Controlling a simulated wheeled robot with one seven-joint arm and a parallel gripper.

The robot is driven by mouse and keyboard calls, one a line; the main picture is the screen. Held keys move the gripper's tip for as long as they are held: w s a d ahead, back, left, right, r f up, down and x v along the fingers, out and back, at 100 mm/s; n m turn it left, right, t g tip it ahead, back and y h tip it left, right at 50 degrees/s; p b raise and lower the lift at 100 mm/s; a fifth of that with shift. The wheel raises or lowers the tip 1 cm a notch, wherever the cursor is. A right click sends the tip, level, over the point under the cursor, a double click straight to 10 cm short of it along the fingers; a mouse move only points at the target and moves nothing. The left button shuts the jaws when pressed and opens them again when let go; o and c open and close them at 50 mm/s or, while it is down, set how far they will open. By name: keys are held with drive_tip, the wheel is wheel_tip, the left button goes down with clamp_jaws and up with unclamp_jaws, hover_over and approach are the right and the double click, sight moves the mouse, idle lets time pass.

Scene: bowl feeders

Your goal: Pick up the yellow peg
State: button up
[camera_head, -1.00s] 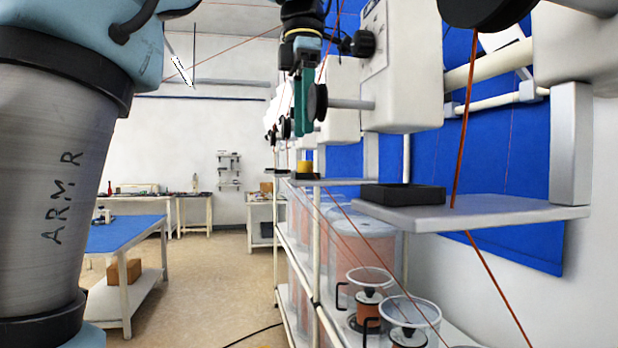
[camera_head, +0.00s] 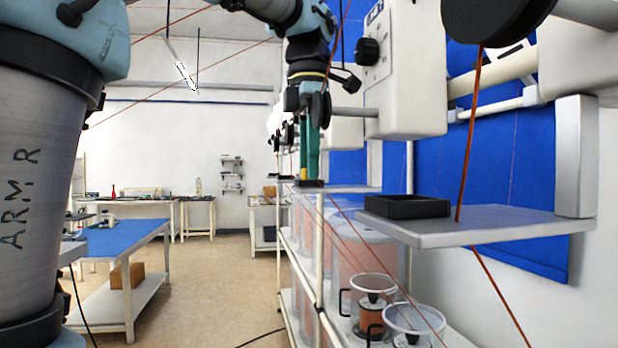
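My gripper (camera_head: 309,176) has green fingers and points straight down over a small black tray (camera_head: 310,183) on a grey shelf in the middle distance. The fingertips reach down to the tray. The yellow peg does not clearly show; the fingers cover the place where it stood on this tray. From this side I cannot tell whether the fingers are open or shut, or whether they touch the peg.
A nearer grey shelf (camera_head: 500,232) on the right holds an empty black tray (camera_head: 405,206). Orange threads cross the view. Glass bowls (camera_head: 413,318) stand low at the right. A white machine housing (camera_head: 405,85) is close right of my gripper.

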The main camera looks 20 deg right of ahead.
clamp_jaws()
drive_tip(key=shift+r, duration=0.15)
idle(0.4)
